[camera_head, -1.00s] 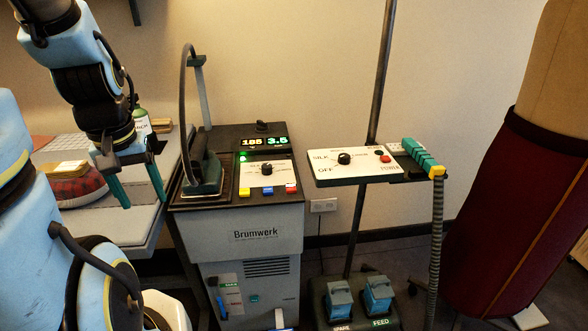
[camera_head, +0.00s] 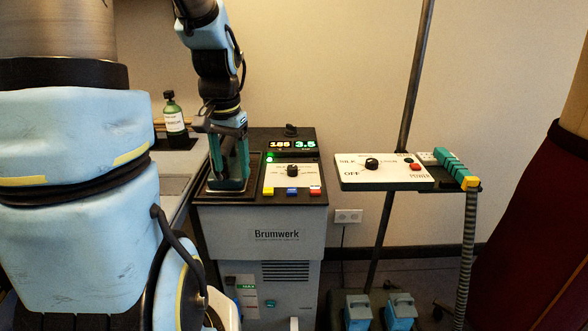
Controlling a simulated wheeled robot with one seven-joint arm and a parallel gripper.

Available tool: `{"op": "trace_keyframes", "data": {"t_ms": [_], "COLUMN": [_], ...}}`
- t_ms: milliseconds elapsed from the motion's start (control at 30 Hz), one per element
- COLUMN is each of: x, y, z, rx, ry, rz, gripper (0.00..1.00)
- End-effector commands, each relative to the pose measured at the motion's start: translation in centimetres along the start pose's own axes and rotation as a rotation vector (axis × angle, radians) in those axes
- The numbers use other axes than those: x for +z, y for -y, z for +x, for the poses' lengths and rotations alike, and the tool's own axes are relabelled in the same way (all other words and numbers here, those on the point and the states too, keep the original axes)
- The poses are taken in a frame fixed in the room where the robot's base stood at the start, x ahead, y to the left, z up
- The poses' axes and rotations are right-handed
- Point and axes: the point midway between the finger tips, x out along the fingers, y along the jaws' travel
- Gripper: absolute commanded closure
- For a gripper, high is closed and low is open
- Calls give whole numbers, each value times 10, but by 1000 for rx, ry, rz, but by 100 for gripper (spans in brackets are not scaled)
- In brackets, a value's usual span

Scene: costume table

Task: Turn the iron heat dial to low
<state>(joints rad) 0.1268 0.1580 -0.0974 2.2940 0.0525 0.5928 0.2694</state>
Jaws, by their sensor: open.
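A black dial (camera_head: 292,170) sits on the white control panel of the grey Brumwerk ironing station (camera_head: 276,233). Its pointer and markings are too small to read. The iron (camera_head: 229,184) rests upright on its pad at the left of the station top. My gripper (camera_head: 229,158) hangs pointing down over the iron, left of the dial and apart from it. It is open; its fingers overlap the iron in the picture, and I cannot tell whether they touch it. Another black dial (camera_head: 371,163) sits on a separate panel marked SILK and OFF.
Yellow, blue and red buttons (camera_head: 292,191) line the station's front edge below the dial. A lit display (camera_head: 293,145) stands behind it. A green bottle (camera_head: 173,115) stands on the left table. A pole (camera_head: 412,85) rises behind the separate panel; a ribbed hose (camera_head: 468,240) hangs at right.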

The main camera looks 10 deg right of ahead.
Motion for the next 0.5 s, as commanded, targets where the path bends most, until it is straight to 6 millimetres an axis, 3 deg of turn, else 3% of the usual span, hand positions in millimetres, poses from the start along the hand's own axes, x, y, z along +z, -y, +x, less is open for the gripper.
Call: {"op": "trace_keyframes", "data": {"t_ms": [167, 400, 500], "x": [-57, -157, -186], "y": [-10, -45, -57], "z": [9, 20, 20], "rx": [10, 48, 63], "ry": [18, 45, 47], "rz": [273, 807, 973], "gripper": [31, 31, 31]}}
